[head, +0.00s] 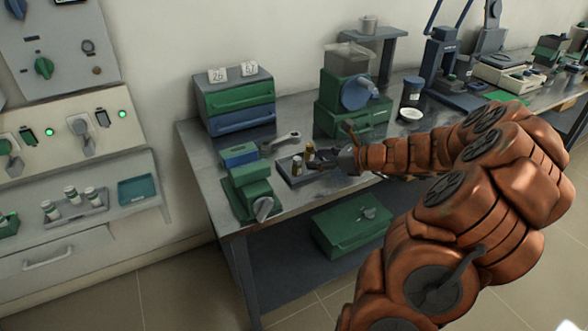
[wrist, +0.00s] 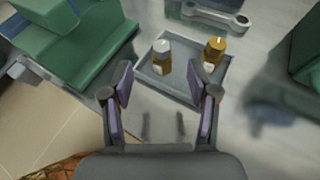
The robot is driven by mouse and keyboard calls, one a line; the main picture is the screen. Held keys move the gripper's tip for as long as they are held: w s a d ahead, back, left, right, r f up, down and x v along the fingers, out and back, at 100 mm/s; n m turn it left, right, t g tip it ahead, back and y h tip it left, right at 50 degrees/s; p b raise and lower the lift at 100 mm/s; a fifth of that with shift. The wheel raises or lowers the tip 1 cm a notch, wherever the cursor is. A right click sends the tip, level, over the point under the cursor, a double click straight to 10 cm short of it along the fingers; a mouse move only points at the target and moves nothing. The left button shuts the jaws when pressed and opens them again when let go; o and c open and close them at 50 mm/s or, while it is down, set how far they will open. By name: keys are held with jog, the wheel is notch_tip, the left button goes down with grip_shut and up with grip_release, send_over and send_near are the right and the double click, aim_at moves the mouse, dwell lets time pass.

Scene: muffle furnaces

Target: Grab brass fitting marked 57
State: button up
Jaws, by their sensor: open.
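A shallow grey tray (wrist: 187,89) on the bench holds two small amber-brown pieces. One (wrist: 162,57) has a white top and stands left of centre in the wrist view. The other, with a brass-gold top (wrist: 214,52) and a pale label, stands at the tray's right side. No number is legible on either, so I cannot tell which is marked 57. Both also show in the head view, the white-topped one (head: 297,166) in front of the gold-topped one (head: 309,152). My gripper (wrist: 164,88) is open and empty, its fingers apart at the tray's near side.
A wrench (wrist: 215,17) lies behind the tray. A green device (head: 250,190) stands left of it, with a blue-green box (head: 239,154) behind. A green machine with a blue round front (head: 355,92) stands behind my gripper. Drawers (head: 238,103) stand at back left.

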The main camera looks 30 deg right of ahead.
aim_at(299, 159)
jog(key=shift+d+x, duration=0.2)
jog(key=shift+x, duration=3.55)
jog(key=shift+s+f, duration=0.1)
jog(key=shift+f, duration=0.05)
grip_shut()
